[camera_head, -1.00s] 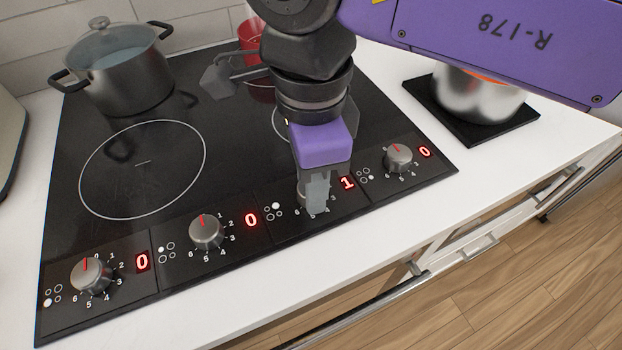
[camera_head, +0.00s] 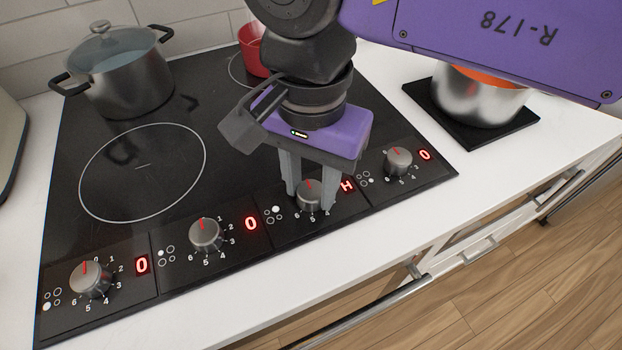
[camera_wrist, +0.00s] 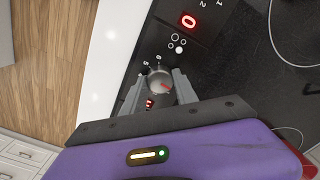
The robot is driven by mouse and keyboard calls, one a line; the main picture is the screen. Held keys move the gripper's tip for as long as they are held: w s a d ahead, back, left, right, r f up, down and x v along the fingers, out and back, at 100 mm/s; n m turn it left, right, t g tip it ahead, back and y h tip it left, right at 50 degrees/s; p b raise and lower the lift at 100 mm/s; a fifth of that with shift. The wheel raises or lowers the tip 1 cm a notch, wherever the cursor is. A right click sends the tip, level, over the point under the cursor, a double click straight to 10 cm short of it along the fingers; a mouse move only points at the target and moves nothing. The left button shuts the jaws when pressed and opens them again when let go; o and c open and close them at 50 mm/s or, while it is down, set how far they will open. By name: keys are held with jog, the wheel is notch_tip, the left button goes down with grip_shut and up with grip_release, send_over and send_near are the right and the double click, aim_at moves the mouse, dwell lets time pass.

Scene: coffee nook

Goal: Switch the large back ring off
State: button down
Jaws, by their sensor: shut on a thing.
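A round metal knob (camera_head: 308,195), third from the left on the hob's front panel, stands between the two fingers of my gripper (camera_head: 311,201). My gripper is shut on this knob, with a finger at each side. The knob's red mark points up, to the back. The red display (camera_head: 347,186) beside it reads H. The ring icon (camera_head: 275,210) at its left has one filled white dot. In the wrist view the same knob (camera_wrist: 159,82) sits between the fingertips. The numbers around it are partly hidden by the fingers.
Knobs on the left (camera_head: 91,278), second (camera_head: 205,234) and far right (camera_head: 398,161) have displays reading 0. A lidded pot (camera_head: 125,80) stands at back left, a red pot (camera_head: 252,48) at the back. A steel pot (camera_head: 478,97) stands on a black mat (camera_head: 470,125) at right.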

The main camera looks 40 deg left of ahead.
aim_at(311, 190)
jog(key=shift+n, duration=0.6)
jog(key=c, duration=0.9)
grip_release()
jog(key=shift+c, duration=0.2)
jog(key=shift+r, duration=0.1)
notch_tip(311, 190, up, 8)
jog(key=shift+f+p, duration=0.15)
jog(key=shift+p, duration=0.2)
